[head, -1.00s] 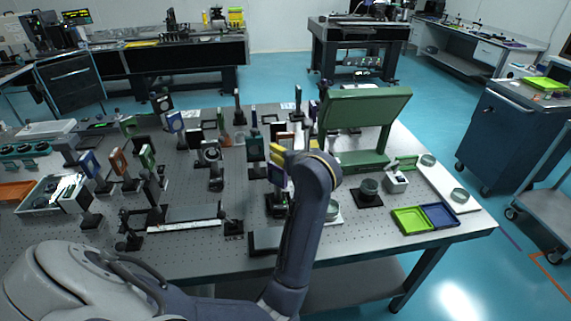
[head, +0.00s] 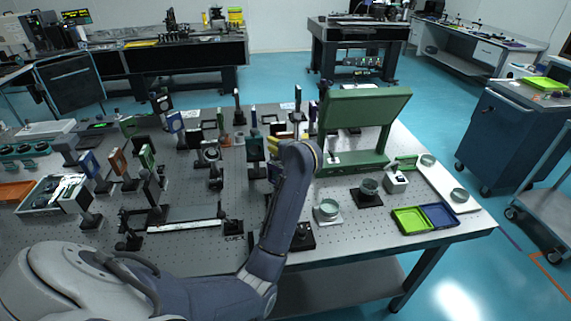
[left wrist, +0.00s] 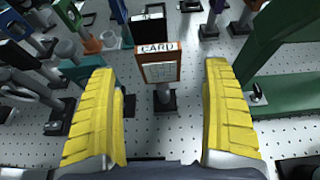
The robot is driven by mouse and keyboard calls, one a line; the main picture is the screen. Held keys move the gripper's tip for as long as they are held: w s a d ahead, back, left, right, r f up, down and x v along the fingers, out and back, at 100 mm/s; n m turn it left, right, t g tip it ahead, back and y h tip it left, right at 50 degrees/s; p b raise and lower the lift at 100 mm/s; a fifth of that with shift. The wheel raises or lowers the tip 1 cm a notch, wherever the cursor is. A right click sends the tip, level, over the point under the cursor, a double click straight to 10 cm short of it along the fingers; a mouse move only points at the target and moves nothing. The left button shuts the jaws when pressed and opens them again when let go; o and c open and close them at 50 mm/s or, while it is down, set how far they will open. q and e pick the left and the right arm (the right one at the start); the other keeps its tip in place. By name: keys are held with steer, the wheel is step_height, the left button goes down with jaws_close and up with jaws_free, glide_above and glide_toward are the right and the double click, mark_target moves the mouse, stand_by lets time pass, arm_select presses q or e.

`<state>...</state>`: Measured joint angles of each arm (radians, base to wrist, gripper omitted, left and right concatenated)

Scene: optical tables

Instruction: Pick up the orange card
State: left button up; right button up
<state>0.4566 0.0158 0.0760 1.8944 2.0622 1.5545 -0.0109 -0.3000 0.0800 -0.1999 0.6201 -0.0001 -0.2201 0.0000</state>
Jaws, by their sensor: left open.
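The orange card (left wrist: 172,50) stands upright on a dark post and base in the left wrist view. It has an orange-brown frame, a "CARD" label across the top and a pale printed panel below. My left gripper (left wrist: 160,75) is open, with its yellow ribbed fingers apart to the left and right of the card in the picture. The card appears beyond the fingertips, with no visible contact. In the head view the left gripper (head: 287,136) is partly hidden by my own wrist, and I cannot clearly make out the card there. My right gripper is not in view.
A large green stand (head: 362,108) rises close to the right of the gripper. Several post-mounted optics crowd the perforated table to the left. A teal mount (left wrist: 92,68) stands left of the card. Green (head: 409,221) and blue (head: 440,215) trays lie at the front right.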

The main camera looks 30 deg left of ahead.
arm_select(q)
steer(key=shift+x, duration=2.65)
steer(key=c, duration=1.6)
